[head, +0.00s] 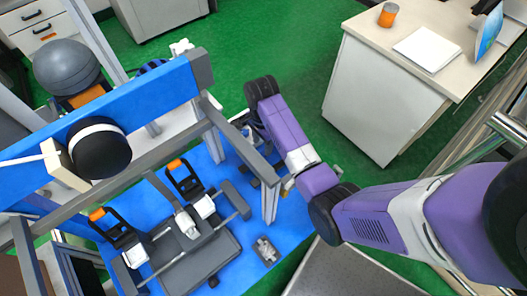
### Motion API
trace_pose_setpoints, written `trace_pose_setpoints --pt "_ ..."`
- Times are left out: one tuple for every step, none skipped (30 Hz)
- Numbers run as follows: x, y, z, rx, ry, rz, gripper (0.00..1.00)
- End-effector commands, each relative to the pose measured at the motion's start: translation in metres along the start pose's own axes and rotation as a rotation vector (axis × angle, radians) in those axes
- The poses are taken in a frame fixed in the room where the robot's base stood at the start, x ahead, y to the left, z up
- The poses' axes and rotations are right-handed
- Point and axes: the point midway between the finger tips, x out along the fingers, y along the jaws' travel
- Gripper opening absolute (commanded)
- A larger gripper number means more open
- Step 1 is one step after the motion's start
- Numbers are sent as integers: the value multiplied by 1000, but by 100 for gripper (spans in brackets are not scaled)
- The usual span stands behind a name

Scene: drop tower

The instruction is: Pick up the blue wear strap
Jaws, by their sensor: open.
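No separate blue strap shows clearly in the head view. A small blue-and-black striped piece (152,66) sits just behind the long blue beam (165,96) of the drop tower; I cannot tell whether it is the wear strap. My purple-and-grey arm reaches in from the right. My gripper (243,125) is at the tower's right side, by the grey uprights, to the right of and below the striped piece. It is open. Its fingertips are small and partly hidden by the frame, and I see nothing held.
A black roller (101,148) with a white band sits against the beam. A grey ball (67,68) rests behind it. Black-and-orange latches (185,177) and a dark plate mechanism stand on the blue base (290,217). A white-sided desk (377,105) stands right; green floor (290,35) is clear between.

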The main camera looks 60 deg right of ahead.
Motion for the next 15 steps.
trace_pose_setpoints --pt "6 0 0 0 0 1 48" --pt "8 0 0 0 0 1 48" --pt "12 0 0 0 0 1 48" --pt "15 0 0 -1 0 1 48" --pt "18 0 0 -1 0 1 48" --pt "24 0 0 -1 0 1 48" --pt "28 -1 -1 -1 0 2 48" --pt "33 -1 -1 -1 0 2 48" --pt "39 -2 -1 -1 0 2 48" --pt "43 -2 -1 -2 0 1 48" --pt "47 -2 -1 -2 0 0 48" --pt "52 -2 -1 -2 0 0 48" --pt "54 -2 -1 -2 0 -1 48" --pt "56 -2 -1 -2 0 -1 48" --pt "58 -2 -1 -2 0 -1 48"
